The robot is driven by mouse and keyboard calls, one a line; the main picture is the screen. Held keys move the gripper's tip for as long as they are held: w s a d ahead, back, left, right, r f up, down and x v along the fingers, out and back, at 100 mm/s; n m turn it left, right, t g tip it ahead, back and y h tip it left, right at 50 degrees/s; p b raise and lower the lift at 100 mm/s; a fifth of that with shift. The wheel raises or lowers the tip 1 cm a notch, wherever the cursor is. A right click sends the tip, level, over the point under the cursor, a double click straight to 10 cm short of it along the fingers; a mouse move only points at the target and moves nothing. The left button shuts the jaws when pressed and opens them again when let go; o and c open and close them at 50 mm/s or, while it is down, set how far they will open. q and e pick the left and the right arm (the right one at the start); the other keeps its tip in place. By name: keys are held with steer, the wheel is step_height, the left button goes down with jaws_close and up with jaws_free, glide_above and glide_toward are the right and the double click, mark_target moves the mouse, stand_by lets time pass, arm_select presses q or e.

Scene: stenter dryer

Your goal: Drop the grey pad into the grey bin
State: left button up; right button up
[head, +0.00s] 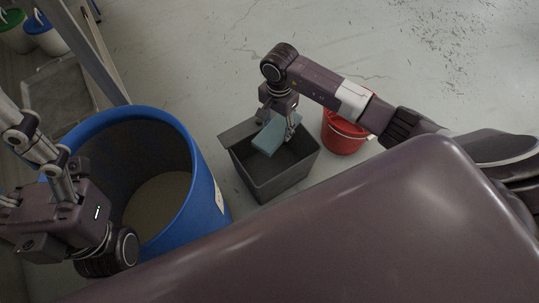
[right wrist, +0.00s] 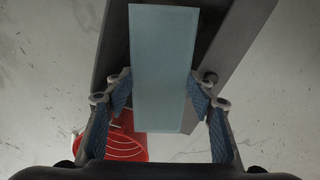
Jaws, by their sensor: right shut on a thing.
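The grey pad (head: 269,134) is a flat, blue-grey rectangular slab. My right gripper (head: 291,125) is shut on it and holds it over the opening of the grey bin (head: 270,187). In the right wrist view the pad (right wrist: 162,68) sits between the two blue-lined fingers (right wrist: 160,92), one at each long edge. The bin is a dark grey, open rectangular box on the floor; its inside is partly hidden by the pad and gripper.
A large blue drum (head: 208,190) stands left of the bin. A red bucket (head: 343,136) with a wire handle stands close to the bin's right; it also shows in the right wrist view (right wrist: 125,140). Green (head: 14,32) and blue (head: 46,38) tubs stand far left. Floor beyond is clear.

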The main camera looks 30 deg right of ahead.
steer(key=o, duration=1.3)
steer(key=shift+o, duration=0.2)
step_height(320, 180, up, 12)
